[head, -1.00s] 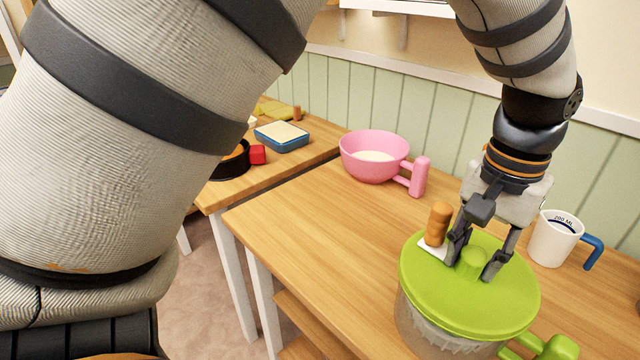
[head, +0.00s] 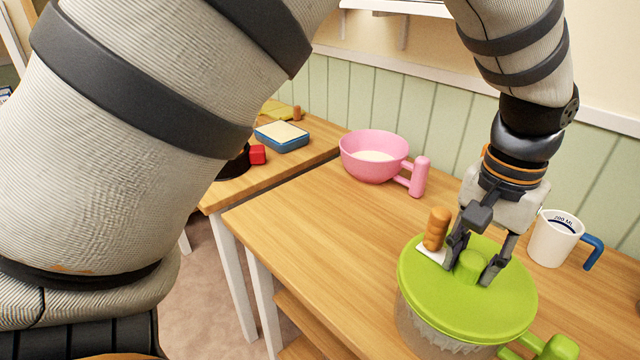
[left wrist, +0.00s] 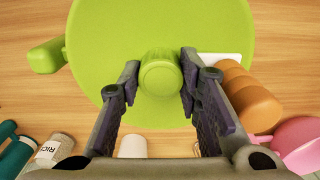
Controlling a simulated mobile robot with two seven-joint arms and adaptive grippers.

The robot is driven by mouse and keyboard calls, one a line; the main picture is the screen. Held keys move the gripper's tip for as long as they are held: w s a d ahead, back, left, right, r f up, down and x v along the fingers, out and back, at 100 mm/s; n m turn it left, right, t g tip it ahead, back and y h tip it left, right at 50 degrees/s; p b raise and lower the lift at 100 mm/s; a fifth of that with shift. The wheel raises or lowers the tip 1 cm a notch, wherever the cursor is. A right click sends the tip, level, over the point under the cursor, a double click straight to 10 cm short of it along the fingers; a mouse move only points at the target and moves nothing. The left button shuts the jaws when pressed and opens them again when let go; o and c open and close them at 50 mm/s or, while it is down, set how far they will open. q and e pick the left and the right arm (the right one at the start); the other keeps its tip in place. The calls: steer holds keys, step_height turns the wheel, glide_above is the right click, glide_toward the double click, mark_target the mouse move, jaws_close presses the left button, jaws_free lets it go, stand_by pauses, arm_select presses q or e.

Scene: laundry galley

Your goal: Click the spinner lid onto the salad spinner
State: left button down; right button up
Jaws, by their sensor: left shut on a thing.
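The green spinner lid (head: 425,295) lies roughly level over the clear bowl of the salad spinner (head: 420,335) at the lower right of the head view. I cannot tell whether it is clicked down. My left gripper (head: 468,270) points down from above, its fingers shut on the lid's round central knob (head: 471,259). In the left wrist view the knob (left wrist: 160,75) sits between the two fingers and the lid (left wrist: 200,25) spreads behind it. The spinner's green side handle (head: 560,347) shows at the bottom edge. My right gripper is not in view.
A white mug with a blue handle (head: 553,238) stands right of the gripper. An orange grip (head: 436,229) with a white base is close left of the fingers. A pink bowl (head: 370,154) stands farther back. The table's left-middle is clear.

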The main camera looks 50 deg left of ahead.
mark_target(474, 259)
arm_select(q)
steer(key=shift+f, duration=0.3)
steer(key=shift+f, duration=0.3)
steer(key=c, duration=1.1)
jaws_free()
steer(key=shift+c, duration=1.3)
steer(key=shift+r, duration=0.1)
steer(key=shift+r, duration=3.4)
